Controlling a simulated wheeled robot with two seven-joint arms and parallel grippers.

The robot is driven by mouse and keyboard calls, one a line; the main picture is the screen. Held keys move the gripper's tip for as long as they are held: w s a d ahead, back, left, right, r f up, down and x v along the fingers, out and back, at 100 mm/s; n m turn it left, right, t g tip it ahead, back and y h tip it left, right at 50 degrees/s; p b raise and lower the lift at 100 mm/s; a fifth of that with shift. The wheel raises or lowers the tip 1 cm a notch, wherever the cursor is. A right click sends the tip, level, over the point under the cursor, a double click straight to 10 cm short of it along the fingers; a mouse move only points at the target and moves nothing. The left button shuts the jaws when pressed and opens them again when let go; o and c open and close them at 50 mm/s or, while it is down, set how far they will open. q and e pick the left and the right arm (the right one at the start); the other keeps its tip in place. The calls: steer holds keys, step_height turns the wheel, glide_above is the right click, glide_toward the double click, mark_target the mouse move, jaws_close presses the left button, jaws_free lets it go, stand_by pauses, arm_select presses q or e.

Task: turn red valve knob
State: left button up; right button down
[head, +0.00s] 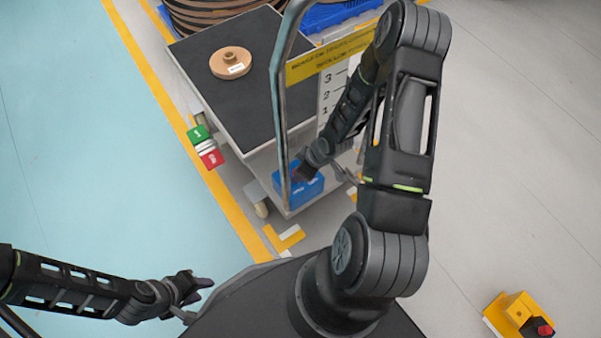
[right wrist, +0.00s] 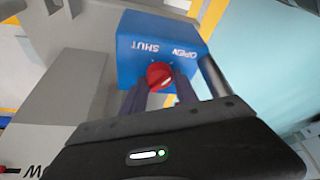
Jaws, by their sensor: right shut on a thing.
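The red valve knob (right wrist: 160,76) is on the face of a blue box (right wrist: 150,30) in the right wrist view. The box carries the words OPEN and SHUT above the knob. My right gripper (right wrist: 160,90) has a finger on each side of the knob and is shut on it.
A cart with a dark top (head: 205,60) holds a tan spool (head: 231,62). Its metal handle (head: 277,90) rises close to my right arm. A yellow box with a red button (head: 518,315) stands lower right. Floor at left is clear.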

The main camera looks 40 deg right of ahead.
stand_by(0.5)
steer(key=c, duration=0.9)
jaws_free()
steer(key=shift+c, duration=0.2)
steer(key=shift+r, duration=0.1)
steer(key=p+v, duration=0.3)
steer(key=v, duration=0.4)
steer(key=shift+s+r, duration=0.15)
steer(key=shift+r, duration=0.15)
